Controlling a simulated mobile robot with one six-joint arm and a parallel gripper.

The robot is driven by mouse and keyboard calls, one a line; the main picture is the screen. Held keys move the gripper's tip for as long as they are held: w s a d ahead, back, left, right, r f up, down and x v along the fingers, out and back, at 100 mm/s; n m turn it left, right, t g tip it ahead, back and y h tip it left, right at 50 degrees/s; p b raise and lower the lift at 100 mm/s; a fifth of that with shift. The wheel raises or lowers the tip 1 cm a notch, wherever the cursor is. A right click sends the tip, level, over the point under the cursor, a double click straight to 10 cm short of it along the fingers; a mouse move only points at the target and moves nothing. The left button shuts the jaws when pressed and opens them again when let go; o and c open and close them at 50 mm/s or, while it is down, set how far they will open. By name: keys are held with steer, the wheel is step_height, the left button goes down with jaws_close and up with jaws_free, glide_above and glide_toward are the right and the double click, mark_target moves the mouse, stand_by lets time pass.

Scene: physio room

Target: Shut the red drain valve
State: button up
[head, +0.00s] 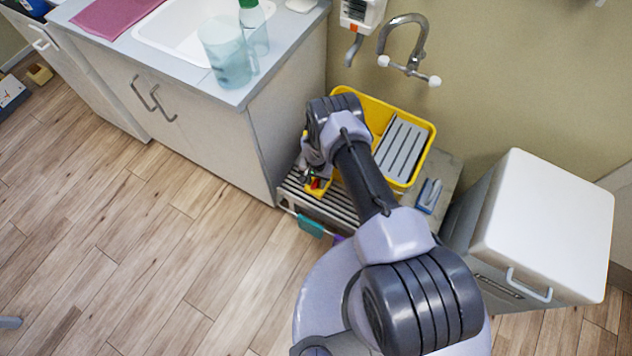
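A small red part (316,184), which looks like the drain valve, shows low on the front left side of the yellow bucket (428,150). A yellow piece surrounds it. My gripper (309,178) is down beside the red part, at the bucket's left front. My wrist and forearm cover much of this area. The fingers are small and partly hidden, so I cannot tell whether they touch the valve or how far they are apart. Which way the valve is turned is too small to tell.
The bucket, with a grey slatted insert (402,148), stands on a slatted grate (318,204) below a wall tap (408,62). A blue brush (429,194) lies right of it. A sink cabinet (240,150) stands close on the left, a white-lidded bin (545,220) on the right.

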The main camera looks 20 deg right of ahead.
jaws_close()
steer(key=shift+n, duration=0.3)
steer(key=n+b, duration=0.3)
steer(key=shift+f+n, duration=0.15)
steer(key=shift+n, duration=0.15)
steer(key=n+b, duration=0.2)
steer(key=n, duration=0.2)
steer(key=shift+n, duration=0.3)
steer(key=n+b, duration=0.2)
steer(key=n, duration=0.2)
steer(key=shift+n, duration=0.3)
steer(key=shift+n+b, duration=0.4)
steer(key=shift+n, duration=1.7)
